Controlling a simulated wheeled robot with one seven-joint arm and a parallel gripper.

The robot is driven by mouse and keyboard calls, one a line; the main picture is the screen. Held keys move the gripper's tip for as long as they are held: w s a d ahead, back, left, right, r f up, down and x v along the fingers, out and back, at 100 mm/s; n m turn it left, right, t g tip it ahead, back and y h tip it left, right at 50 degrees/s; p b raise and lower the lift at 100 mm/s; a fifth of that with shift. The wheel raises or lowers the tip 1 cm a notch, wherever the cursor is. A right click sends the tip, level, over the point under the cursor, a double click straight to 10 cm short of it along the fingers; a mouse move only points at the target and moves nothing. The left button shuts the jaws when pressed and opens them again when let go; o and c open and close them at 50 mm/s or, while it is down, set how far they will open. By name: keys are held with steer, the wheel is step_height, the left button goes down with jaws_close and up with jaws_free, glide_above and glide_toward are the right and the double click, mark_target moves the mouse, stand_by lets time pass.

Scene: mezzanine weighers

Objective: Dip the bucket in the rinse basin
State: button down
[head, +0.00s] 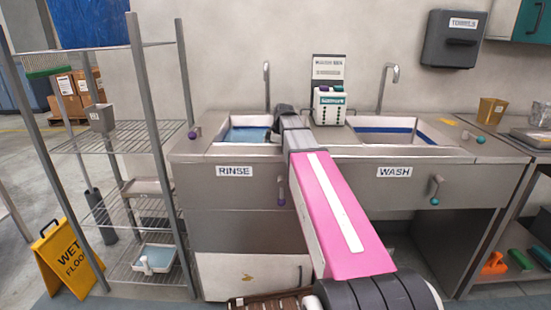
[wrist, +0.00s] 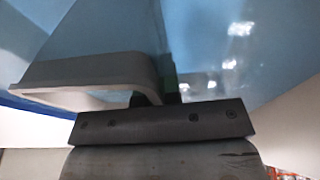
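My arm reaches over the counter, and my gripper (head: 277,133) is at this basin's right side, small and mostly hidden by my own arm. In the wrist view my gripper (wrist: 168,85) has its fingers close together at the end of a grey bent strip (wrist: 85,70), which looks like the bucket's handle. Blue surfaces with bright glints fill the view behind it. I cannot tell bucket body from water there. The head view does not show the held bucket.
The wash basin (head: 395,130) is to the right, beyond a white and green device (head: 329,107). A wire shelf rack (head: 127,137) on the left holds a grey container (head: 101,118). A yellow wet-floor sign (head: 67,262) stands by it. A gold bucket-shaped container (head: 490,111) is at far right.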

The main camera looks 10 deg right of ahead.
step_height(320, 180, up, 21)
stand_by(2.0)
steer(key=shift+s+f, duration=0.15)
stand_by(1.2)
